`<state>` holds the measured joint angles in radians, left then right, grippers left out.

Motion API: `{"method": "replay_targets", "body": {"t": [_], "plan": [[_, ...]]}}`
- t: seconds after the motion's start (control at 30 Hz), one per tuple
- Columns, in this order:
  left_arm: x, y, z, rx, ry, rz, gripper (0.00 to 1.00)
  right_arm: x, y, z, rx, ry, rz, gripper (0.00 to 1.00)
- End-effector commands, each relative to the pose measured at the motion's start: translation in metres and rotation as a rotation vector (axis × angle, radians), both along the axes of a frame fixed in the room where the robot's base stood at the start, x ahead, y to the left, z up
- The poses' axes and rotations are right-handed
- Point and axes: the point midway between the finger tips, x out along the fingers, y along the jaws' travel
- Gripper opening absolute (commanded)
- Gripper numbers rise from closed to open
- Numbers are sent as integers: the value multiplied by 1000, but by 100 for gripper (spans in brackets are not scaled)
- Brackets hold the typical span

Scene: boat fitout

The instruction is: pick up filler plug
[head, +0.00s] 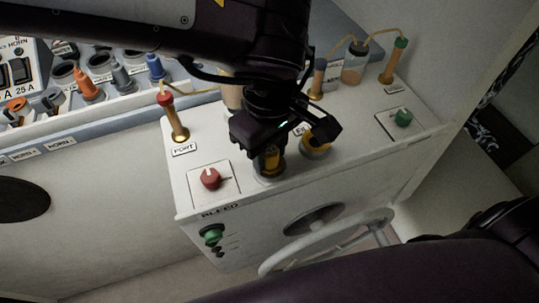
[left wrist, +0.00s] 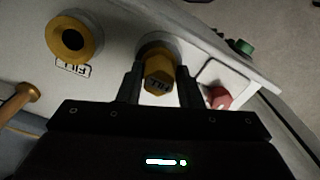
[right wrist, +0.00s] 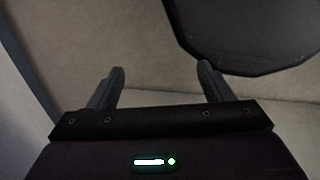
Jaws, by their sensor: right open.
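In the head view my left gripper (head: 268,154) reaches down over the plug, which is mostly hidden, at a grey round holder (head: 269,174) on the white console. I cannot tell whether the plug is clear of the holder. My right gripper (right wrist: 160,85) is open and empty in the right wrist view, away from the console.
A yellow-rimmed filler opening (left wrist: 73,39) marked FILL is beside the plug. A red knob (head: 211,178), a green knob (head: 403,117) and brass bleed fittings (head: 178,125) with thin tubes stand on the console (head: 340,170). A wheel (head: 330,245) is on its front.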

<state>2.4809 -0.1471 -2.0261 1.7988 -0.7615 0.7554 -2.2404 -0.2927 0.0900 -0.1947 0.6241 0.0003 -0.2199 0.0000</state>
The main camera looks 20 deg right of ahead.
Motion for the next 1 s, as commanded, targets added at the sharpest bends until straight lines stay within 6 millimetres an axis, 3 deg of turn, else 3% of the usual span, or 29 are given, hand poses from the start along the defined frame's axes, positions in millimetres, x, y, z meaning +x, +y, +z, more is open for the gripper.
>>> {"method": "replay_targets", "body": {"t": [0.03,0.23,0.63,0.83,1.0], "plan": [[0,0,0,0,0,0,26,-3,1,0,1,3,0,73],[0,0,0,0,0,0,2,-10,9,-1,11,13,0,73],[0,0,10,0,0,0,2,-11,16,8,19,14,3,73],[0,0,38,-1,0,1,2,-10,11,33,13,14,4,73],[0,0,77,-1,0,1,2,-10,8,68,9,13,3,73]]}}
